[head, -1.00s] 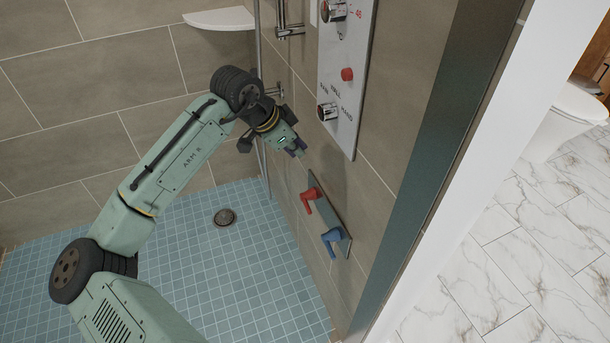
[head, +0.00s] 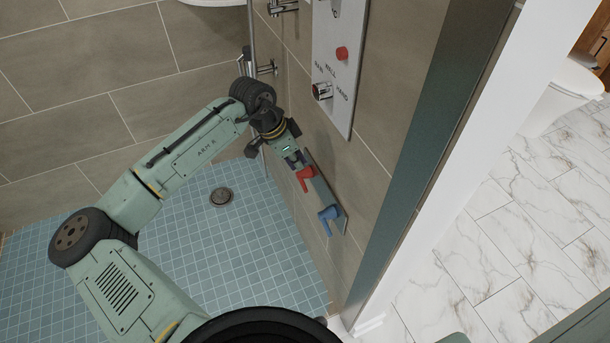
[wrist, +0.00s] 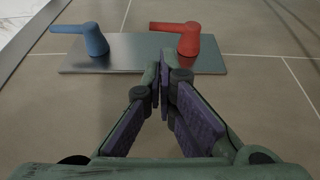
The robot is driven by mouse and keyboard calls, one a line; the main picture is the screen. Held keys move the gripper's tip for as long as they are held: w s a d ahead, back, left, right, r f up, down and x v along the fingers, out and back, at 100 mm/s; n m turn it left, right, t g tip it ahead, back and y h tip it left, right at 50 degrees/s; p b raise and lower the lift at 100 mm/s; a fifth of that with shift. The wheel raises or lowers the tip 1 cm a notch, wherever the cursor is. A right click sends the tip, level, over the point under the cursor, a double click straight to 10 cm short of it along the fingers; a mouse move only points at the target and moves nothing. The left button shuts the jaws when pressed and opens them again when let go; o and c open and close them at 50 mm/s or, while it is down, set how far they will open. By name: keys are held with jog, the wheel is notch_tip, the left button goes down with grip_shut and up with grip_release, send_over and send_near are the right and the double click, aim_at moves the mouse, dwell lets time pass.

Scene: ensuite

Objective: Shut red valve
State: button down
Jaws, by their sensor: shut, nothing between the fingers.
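The red valve (head: 304,179) has a lever handle and sits on a metal plate (head: 331,207) on the shower wall. In the wrist view the red valve (wrist: 185,38) stands at the right part of the plate (wrist: 130,52), its lever pointing left. My gripper (head: 296,160) is right beside the red valve in the head view. In the wrist view my gripper (wrist: 163,75) is shut and empty, its tips in front of the plate, just below and left of the red valve. I cannot tell whether they touch it.
A blue valve (head: 328,217) sits on the same plate, its lever (wrist: 70,29) pointing left in the wrist view. A shower panel (head: 337,75) with knobs is above on the wall. A glass edge and white frame stand to the right. The tiled floor (head: 225,240) is clear.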

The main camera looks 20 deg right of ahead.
aim_at(305, 186)
jog(key=x, duration=0.2)
jog(key=p+x, duration=0.1)
jog(key=x, duration=0.5)
jog(key=shift+a+f+p, duration=0.15)
jog(key=shift+a+p, duration=0.2)
jog(key=shift+w+f+b, duration=0.1)
jog(key=shift+f+b, duration=0.05)
jog(key=shift+b, duration=0.15)
